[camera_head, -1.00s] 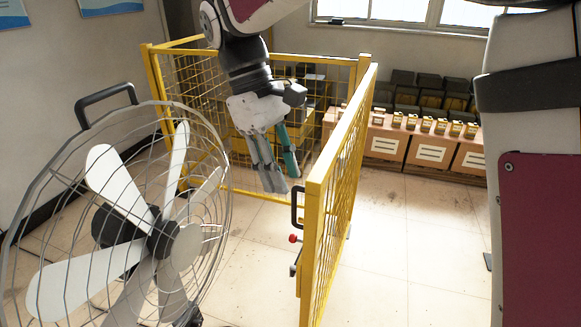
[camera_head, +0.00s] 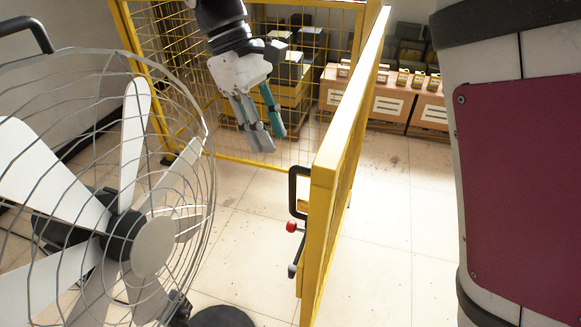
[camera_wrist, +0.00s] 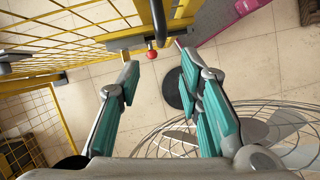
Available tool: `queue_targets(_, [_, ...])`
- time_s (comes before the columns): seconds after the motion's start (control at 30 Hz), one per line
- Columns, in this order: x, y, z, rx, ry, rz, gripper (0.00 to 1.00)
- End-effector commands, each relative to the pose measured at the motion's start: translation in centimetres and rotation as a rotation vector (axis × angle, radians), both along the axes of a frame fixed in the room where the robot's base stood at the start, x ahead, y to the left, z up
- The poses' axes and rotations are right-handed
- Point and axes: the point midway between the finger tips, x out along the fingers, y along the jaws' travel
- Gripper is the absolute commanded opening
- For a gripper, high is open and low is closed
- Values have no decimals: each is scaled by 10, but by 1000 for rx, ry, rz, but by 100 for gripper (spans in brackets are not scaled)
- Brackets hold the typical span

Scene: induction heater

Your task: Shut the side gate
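The yellow mesh side gate (camera_head: 332,180) stands swung out from the yellow fence, with its near edge toward me. A black handle (camera_head: 297,190) and a red knob (camera_head: 291,226) are on the left face of its near end. My gripper (camera_head: 270,142) hangs left of the gate, pointing down, apart from it. In the wrist view my gripper (camera_wrist: 160,75) has its teal-padded fingers spread with nothing between them. The red knob (camera_wrist: 152,55) and the black handle (camera_wrist: 159,20) show just beyond the fingertips.
A large caged fan (camera_head: 110,230) stands close on the left, with a round black base (camera_head: 221,317) on the floor. Boxes on a pallet (camera_head: 393,105) stand behind the gate. The yellow fence (camera_head: 165,100) runs behind my gripper.

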Motion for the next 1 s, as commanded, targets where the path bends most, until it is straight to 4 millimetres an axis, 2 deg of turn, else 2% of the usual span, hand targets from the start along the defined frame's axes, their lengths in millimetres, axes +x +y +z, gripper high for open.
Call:
queue_targets(0.17, [-9,-9,-22,-3,4,-1,33])
queue_targets(0.6, [-27,-35,-98,-3,3,-1,33])
queue_targets(0.8, [-30,-41,-116,-1,0,-1,33])
queue_targets(1.0, [-30,-42,-121,-1,1,0,33])
